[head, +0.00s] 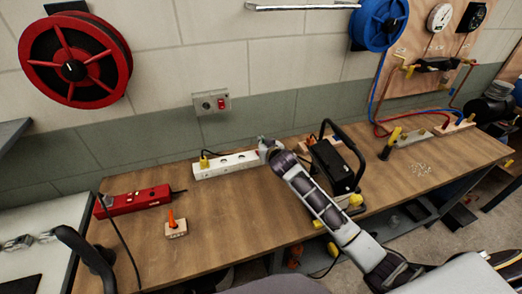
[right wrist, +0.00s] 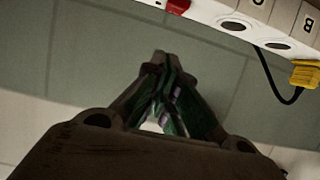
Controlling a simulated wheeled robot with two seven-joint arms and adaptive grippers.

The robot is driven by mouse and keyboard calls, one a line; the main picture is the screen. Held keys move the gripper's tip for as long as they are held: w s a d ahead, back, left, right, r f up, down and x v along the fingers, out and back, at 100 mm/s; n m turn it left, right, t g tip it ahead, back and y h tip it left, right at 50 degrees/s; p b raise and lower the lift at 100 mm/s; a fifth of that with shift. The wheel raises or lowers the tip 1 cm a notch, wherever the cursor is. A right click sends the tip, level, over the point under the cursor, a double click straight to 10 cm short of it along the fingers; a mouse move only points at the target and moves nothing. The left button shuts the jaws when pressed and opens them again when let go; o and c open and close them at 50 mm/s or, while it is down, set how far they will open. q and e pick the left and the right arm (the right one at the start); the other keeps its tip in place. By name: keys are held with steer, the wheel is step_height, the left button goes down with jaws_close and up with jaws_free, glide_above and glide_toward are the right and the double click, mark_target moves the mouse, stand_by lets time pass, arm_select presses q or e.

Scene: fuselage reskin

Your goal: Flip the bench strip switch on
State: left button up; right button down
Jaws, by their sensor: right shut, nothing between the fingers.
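The white bench strip (head: 226,165) lies along the back of the wooden bench, with a yellow plug (head: 204,160) at its left end. In the right wrist view, the strip (right wrist: 215,12) crosses the top right corner, and its red switch (right wrist: 178,5) shows at the top edge. My right gripper (head: 264,146) is at the strip's right end in the head view and hides the switch there. In the right wrist view, the fingertips (right wrist: 161,56) are together and empty, below the switch in the picture. Whether they touch the strip cannot be told. My left gripper is not clearly seen.
A red strip (head: 140,200) and a small block with an orange piece (head: 176,226) lie on the left bench. A black-handled device (head: 338,165) stands right of my gripper. A wall outlet (head: 212,103) is above the strip. The front-middle bench top is clear.

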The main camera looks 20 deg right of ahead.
steer(key=shift+x, duration=0.95)
steer(key=shift+s+f, duration=0.1)
steer(key=shift+f, duration=0.95)
steer(key=shift+s+f, duration=0.15)
steer(key=shift+f, duration=0.85)
steer(key=shift+s+f+t+b, duration=0.15)
steer(key=shift+f+t+b, duration=0.3)
steer(key=shift+b, duration=0.6)
steer(key=shift+r, duration=0.1)
